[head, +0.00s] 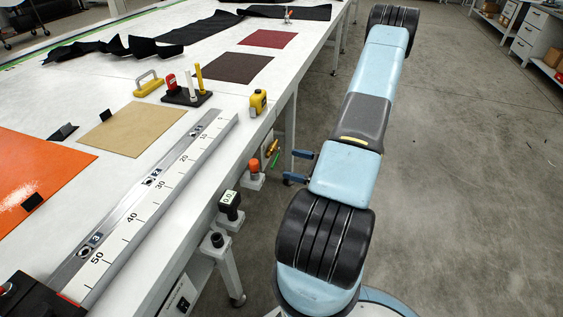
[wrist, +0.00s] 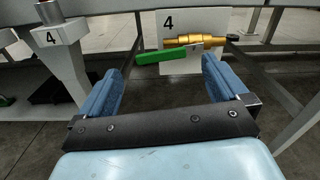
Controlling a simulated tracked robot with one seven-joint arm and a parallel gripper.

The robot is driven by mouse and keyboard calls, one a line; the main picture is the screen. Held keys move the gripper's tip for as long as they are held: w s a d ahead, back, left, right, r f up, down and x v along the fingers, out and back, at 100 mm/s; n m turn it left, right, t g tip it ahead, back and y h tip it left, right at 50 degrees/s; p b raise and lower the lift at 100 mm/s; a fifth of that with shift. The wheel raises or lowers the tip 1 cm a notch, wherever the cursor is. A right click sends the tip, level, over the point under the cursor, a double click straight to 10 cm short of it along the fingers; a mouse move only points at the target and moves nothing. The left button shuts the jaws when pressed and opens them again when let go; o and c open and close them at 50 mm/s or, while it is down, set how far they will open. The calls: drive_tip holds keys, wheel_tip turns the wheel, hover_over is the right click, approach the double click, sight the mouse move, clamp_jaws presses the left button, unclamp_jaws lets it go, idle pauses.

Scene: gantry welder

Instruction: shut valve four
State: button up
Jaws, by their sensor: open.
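Valve four (wrist: 197,40) is a brass body with a green lever (wrist: 163,57), mounted on a white plate (wrist: 170,19) marked 4. The lever lies roughly along the brass body, its left end slightly lower. In the head view the small brass valve (head: 272,147) shows at the table's side, with some green below it. My gripper (wrist: 160,66) is open and empty, its two blue fingers pointing at the valve. The lever appears beyond the fingertips, between them in the picture, with no visible contact. My gripper also shows in the head view (head: 294,167), right of the valve.
Table legs and a slanted brace (wrist: 296,118) flank the valve. Floor at right is clear.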

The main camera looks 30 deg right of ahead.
sight(276, 160)
drive_tip(key=shift+x, duration=2.6)
drive_tip(key=c, duration=1.4)
